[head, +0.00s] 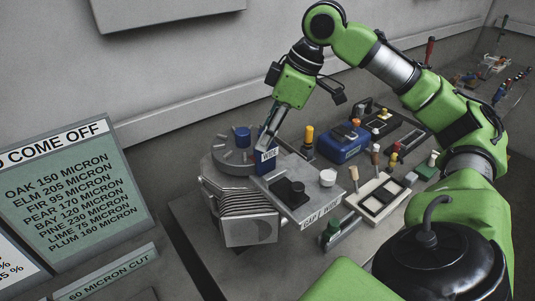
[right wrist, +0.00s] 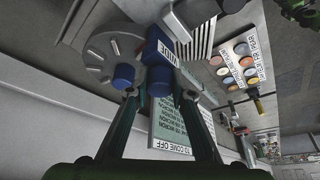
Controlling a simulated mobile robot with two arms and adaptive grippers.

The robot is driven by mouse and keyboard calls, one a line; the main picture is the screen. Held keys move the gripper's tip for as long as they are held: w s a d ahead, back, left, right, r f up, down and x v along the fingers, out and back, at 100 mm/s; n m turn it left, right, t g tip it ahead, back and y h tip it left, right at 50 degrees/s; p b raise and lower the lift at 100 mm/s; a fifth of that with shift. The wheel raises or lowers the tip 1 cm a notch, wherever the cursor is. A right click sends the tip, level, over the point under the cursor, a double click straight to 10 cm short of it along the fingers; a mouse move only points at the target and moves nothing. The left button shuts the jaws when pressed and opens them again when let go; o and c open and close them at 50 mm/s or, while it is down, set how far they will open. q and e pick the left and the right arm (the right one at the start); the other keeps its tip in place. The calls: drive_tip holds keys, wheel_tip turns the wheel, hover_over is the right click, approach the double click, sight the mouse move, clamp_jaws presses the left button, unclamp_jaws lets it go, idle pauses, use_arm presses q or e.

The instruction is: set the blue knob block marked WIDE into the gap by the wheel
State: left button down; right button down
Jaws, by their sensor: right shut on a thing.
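The blue knob block (head: 264,164) has a white label reading WIDE. It also shows in the right wrist view (right wrist: 154,46), with its round knob (right wrist: 158,82) toward me. My right gripper (head: 268,143) is shut on it from above; the fingers flank the knob in the wrist view (right wrist: 159,94). The grey notched wheel (head: 226,159) lies right beside the block, with a blue cylinder (head: 243,138) on top. The block stands upright between the wheel and a grey plate (head: 304,209). The gap beneath is hidden, so I cannot tell how deep the block sits. My left gripper is not in view.
A black block (head: 291,191) and a white round piece (head: 328,177) are on the plate. A blue box (head: 342,143), dark trays and a pale tray (head: 354,203) with several small knobbed pieces crowd the right. A green sign (head: 70,185) stands at left.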

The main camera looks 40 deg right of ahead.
drive_tip(key=shift+s+f+b, duration=0.15)
drive_tip(key=shift+f+b, duration=0.2)
drive_tip(key=shift+f, duration=0.4)
idle(0.7)
drive_tip(key=c, duration=1.7)
unclamp_jaws()
drive_tip(key=shift+a, duration=0.1)
drive_tip(key=shift+r, duration=0.25)
drive_tip(key=v, duration=1.1)
drive_tip(key=shift+r, duration=0.25)
